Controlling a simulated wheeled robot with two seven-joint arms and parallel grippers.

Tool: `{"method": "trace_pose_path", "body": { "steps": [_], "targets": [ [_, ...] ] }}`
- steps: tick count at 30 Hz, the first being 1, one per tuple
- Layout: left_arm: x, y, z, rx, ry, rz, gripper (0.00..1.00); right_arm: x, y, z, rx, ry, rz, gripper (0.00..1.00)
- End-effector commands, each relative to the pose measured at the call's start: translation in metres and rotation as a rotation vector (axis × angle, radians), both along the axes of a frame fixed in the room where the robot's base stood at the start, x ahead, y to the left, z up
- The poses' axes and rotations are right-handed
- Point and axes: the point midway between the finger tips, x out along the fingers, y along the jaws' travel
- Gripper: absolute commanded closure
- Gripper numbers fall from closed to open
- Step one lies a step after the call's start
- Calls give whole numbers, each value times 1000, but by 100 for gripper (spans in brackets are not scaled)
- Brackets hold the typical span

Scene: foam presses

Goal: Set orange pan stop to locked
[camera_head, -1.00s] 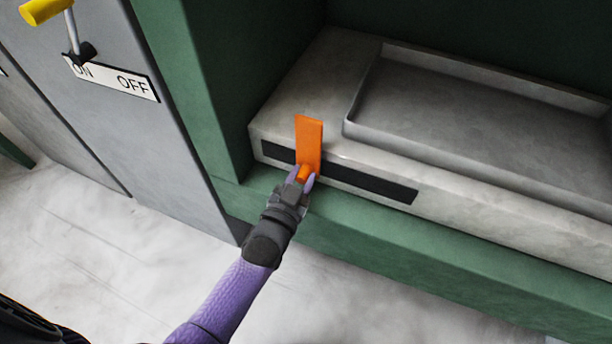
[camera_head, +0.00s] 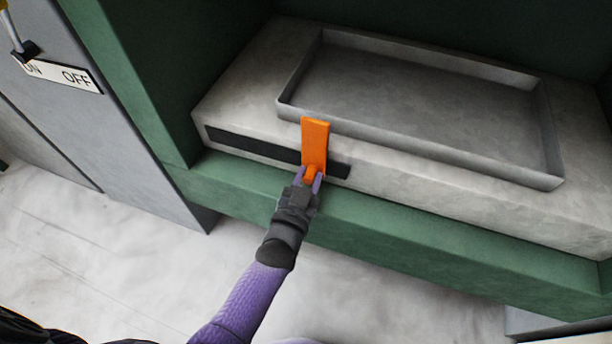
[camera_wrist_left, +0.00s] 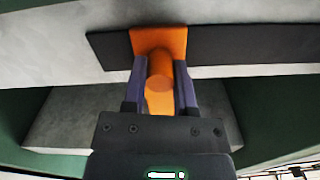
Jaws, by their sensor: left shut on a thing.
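The orange pan stop (camera_head: 315,143) is an upright orange plate with a round knob at its foot. It stands at the front of the pale slab, toward the right end of a dark slot strip (camera_head: 250,145), and its top rises beside the front rim of the grey pan (camera_head: 420,90). My left gripper (camera_head: 310,181) is shut on the knob. In the left wrist view the two purple fingers clasp the orange knob (camera_wrist_left: 160,68) from both sides, below the plate (camera_wrist_left: 158,39). My right gripper is not in view.
The pale slab (camera_head: 230,105) sits in a green frame (camera_head: 400,235) with a ledge below it. A grey cabinet with an ON/OFF label (camera_head: 62,75) and a lever stands at the left. Pale floor (camera_head: 130,260) lies open in front.

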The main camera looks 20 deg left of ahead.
Motion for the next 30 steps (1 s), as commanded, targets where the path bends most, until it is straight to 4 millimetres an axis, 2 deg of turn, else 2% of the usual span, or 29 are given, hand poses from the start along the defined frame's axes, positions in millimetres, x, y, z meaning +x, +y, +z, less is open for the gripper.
{"method": "trace_pose_path", "body": {
  "steps": [4, 5, 9, 19, 25, 30],
  "targets": [
    [-1, -4, -2, -2, 6, -8, 100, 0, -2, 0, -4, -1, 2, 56],
    [-1, -4, -2, -3, 6, -8, 61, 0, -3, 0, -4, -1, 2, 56],
    [-1, -3, -2, -2, 6, -7, 31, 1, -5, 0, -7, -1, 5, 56],
    [-6, -2, 1, -1, 4, -4, 30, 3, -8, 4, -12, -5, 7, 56],
    [-53, -1, 5, -1, 3, -5, 30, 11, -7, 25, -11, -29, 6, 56],
    [-88, 0, 2, -1, 4, -6, 30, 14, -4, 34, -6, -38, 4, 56]
  ]
}}
